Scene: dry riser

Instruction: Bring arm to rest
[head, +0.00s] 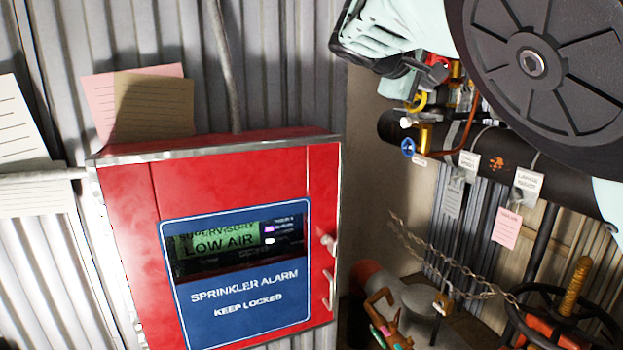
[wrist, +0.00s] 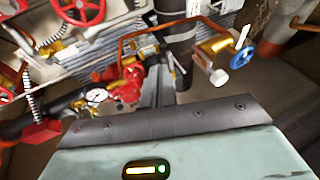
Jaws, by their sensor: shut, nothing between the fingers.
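My arm crosses the top right of the head view, with a large dark round joint cover. My gripper (head: 385,66), pale green with dark edges, is at the upper middle right of the head view. It is shut and holds nothing. In front of or beside it are brass valve fittings (head: 424,135) with a yellow handle and a blue handwheel (head: 408,147). In the wrist view the gripper's pale green body and dark front edge fill the bottom. The blue handwheel (wrist: 243,54) shows beyond it at the upper right. I cannot tell the exact gap between them.
A red sprinkler alarm box (head: 325,180) reading LOW AIR hangs on the corrugated wall at left. A dark pipe (head: 385,128) with tags, a chain (head: 450,262) and a dark handwheel (head: 520,310) are at right. A pressure gauge (wrist: 96,96) and red handwheels (wrist: 82,10) show in the wrist view.

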